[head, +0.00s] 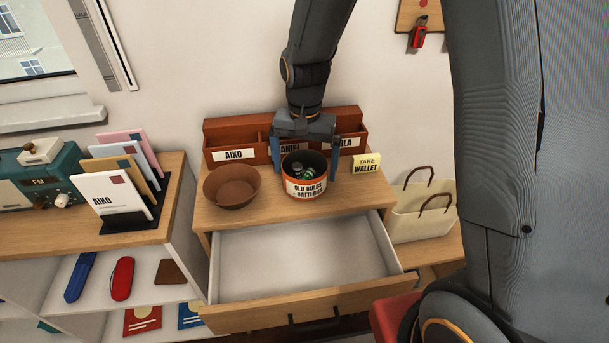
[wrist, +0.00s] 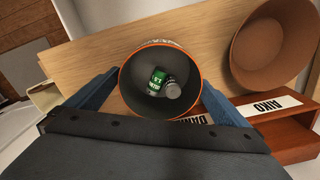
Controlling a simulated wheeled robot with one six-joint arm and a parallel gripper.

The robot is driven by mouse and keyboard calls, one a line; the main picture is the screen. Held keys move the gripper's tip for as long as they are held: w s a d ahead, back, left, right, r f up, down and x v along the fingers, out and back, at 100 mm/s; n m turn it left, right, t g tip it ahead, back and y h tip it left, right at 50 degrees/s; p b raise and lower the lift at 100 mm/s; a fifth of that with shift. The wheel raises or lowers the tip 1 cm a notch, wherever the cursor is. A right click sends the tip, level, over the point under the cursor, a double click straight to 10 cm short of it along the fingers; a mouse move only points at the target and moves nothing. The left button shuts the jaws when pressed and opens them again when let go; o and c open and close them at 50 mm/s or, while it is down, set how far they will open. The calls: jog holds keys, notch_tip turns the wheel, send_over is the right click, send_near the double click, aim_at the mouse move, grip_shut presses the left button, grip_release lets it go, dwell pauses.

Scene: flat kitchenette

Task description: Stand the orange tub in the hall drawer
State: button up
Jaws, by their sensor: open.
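The orange tub (head: 305,187) stands upright on the wooden top of the hall cabinet. Its label reads "OLD BULBS + BATTERIES". In the wrist view the tub (wrist: 122,78) shows its orange rim, dark inside and a few batteries in it. My gripper (head: 304,165) is open, with one blue finger on each side of the tub; it also shows in the wrist view (wrist: 158,95). I cannot tell whether the fingers touch it. The hall drawer (head: 290,255) below is pulled out, and its pale floor looks empty.
A brown bowl (head: 231,187) stands left of the tub. A name-labelled wooden organiser (head: 222,133) stands behind, and a yellow "TAKE WALLET" note (head: 366,164) to the right. A cream bag (head: 422,212) stands right of the cabinet. A letter rack (head: 117,224) is at left.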

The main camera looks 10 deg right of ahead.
jog(key=shift+f, duration=1.1)
jog(key=c, duration=1.2)
jog(key=shift+r, duration=0.1)
